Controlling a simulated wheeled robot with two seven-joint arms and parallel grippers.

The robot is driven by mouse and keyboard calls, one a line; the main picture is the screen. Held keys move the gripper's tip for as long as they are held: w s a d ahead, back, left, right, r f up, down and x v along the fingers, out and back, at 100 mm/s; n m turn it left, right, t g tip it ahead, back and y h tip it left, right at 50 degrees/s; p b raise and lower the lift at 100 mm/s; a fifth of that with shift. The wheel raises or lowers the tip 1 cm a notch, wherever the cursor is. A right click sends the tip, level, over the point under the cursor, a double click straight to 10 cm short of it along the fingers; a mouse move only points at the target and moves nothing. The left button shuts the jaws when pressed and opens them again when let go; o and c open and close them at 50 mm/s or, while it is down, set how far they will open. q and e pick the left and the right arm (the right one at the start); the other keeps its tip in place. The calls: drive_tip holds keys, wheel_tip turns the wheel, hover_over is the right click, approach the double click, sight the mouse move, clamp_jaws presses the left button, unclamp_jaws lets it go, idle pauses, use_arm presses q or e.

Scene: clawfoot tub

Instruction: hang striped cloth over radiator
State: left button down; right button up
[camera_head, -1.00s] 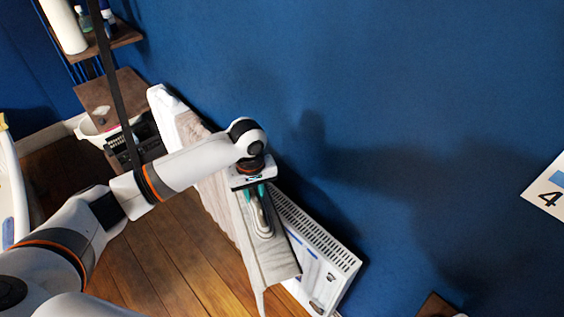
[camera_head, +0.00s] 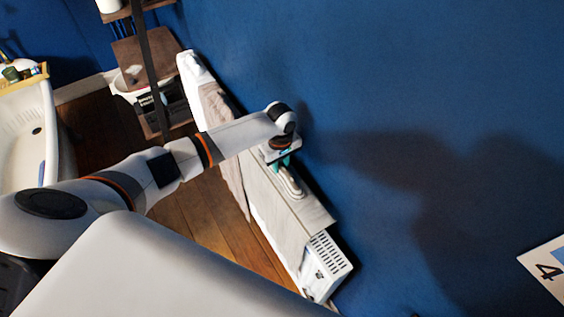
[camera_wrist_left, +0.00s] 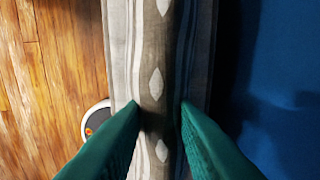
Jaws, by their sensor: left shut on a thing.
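The pale grey striped cloth (camera_head: 262,200) lies along the top of the white radiator (camera_head: 328,266) and drapes down its room side. The radiator's near end and slotted top stick out past the cloth. My left gripper (camera_head: 289,178) is above the cloth, shut on it, with teal fingers pointing down. In the left wrist view the fingers (camera_wrist_left: 160,108) are on either side of a dark band with pale diamonds on the cloth (camera_wrist_left: 118,45). How far the cloth hangs on the wall side is hidden. My right gripper is not in view.
A beige towel (camera_head: 213,108) hangs at the radiator's far part. The blue wall (camera_head: 420,90) is close on the right. A white tub (camera_head: 30,125) stands at left, a brown shelf unit (camera_head: 143,58) at the back. Wooden floor (camera_head: 185,205) is free between tub and radiator.

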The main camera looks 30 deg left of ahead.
use_arm(q)
drive_tip(key=shift+r+p, duration=0.1)
drive_tip(key=shift+p, duration=0.2)
drive_tip(key=shift+w+d+f, duration=0.1)
drive_tip(key=shift+f, duration=0.4)
wheel_tip(320, 180, down, 2)
drive_tip(key=shift+b, duration=0.5)
drive_tip(key=shift+f+b, duration=0.4)
drive_tip(key=shift+f, duration=0.5)
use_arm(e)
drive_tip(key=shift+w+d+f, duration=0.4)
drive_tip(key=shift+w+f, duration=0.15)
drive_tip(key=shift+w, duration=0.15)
use_arm(q)
drive_tip(key=shift+f, duration=0.1)
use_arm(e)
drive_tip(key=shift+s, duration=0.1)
use_arm(q)
drive_tip(key=shift+f, duration=0.25)
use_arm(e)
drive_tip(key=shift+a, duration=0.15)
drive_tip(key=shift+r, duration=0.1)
use_arm(q)
drive_tip(key=shift+p, duration=0.45)
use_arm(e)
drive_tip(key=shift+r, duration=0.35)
